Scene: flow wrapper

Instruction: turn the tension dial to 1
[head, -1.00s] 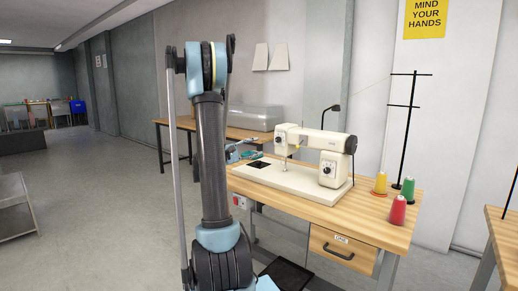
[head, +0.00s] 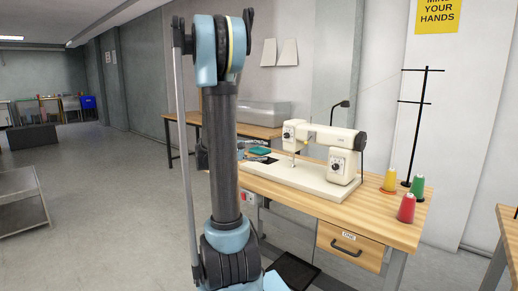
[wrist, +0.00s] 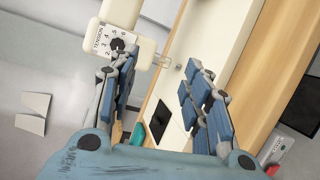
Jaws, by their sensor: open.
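The cream sewing machine (head: 325,155) stands on the wooden table. Its dark tension dial (wrist: 117,45) sits on a white plate marked TENSION with numbers, at upper left in the wrist view. The dial also shows small on the machine's left head in the head view (head: 287,134). My gripper (wrist: 160,68) is open and empty in the wrist view, with blue-padded fingers. The tip of its left finger overlaps the dial's lower edge; contact cannot be told. The right finger is over the machine's bed. The dial's pointed setting is too small to read.
A second dial (head: 337,164) is on the machine's right pillar. Yellow (head: 390,180), green (head: 417,186) and red (head: 406,208) thread cones stand at the table's right beside a black thread stand (head: 415,130).

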